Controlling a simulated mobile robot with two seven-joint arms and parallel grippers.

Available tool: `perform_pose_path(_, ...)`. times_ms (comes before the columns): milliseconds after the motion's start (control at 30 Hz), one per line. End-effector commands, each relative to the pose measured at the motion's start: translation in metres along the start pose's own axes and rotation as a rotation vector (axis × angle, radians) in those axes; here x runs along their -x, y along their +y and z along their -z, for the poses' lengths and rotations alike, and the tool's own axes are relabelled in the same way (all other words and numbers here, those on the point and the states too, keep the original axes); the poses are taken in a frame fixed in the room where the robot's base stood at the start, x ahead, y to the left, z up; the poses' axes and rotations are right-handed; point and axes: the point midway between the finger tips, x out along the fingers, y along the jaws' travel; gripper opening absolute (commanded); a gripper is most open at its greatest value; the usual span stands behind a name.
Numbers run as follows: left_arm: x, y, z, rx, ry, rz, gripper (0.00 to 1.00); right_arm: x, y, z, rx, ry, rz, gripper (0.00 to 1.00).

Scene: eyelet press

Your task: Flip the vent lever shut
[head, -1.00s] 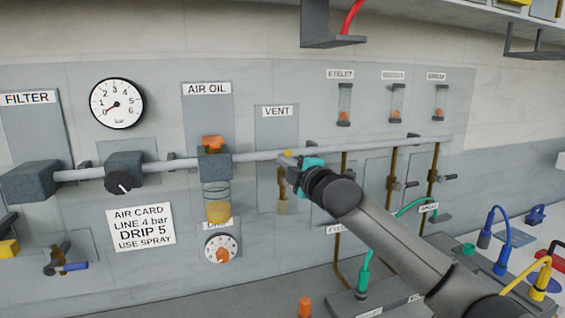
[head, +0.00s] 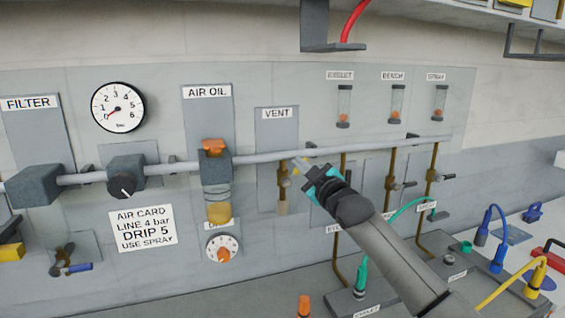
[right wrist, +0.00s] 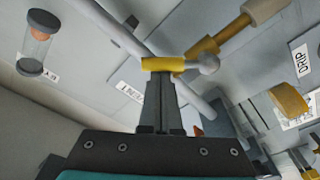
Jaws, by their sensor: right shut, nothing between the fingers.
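The vent lever (head: 296,172) has a yellow sleeve and sits at the brass vent valve (head: 282,190), under the VENT label. In the right wrist view the yellow sleeve (right wrist: 162,64) lies crosswise right at my fingertips, with a grey knob at its right end beside the brass valve body (right wrist: 222,38). My right gripper (head: 300,166) is shut and empty, its fingertips at the lever in front of the panel. The fingers also show in the right wrist view (right wrist: 160,80). I cannot tell whether they touch the sleeve. My left gripper is not in view.
A grey air pipe (head: 375,147) runs along the wall just above the valve. The air oil unit (head: 215,170) stands to the left. More brass valves (head: 389,184) with side handles are to the right. A bench with coloured hoses (head: 497,225) lies below.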

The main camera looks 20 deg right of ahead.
Motion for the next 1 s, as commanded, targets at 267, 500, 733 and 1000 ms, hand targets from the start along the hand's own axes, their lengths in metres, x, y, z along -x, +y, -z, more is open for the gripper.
perform_pose_path(267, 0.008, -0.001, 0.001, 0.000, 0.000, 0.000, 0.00, 0.002, 0.002, -0.017, -0.264, -0.006, -0.035, 0.00)
perform_pose_path(500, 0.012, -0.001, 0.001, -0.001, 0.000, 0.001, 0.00, 0.004, 0.002, -0.029, -0.471, -0.005, -0.065, 0.00)
perform_pose_path(733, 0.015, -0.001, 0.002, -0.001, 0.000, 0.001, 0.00, 0.005, 0.000, -0.037, -0.621, -0.005, -0.087, 0.00)
perform_pose_path(1000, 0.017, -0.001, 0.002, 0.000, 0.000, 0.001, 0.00, 0.006, -0.002, -0.043, -0.718, -0.006, -0.100, 0.00)
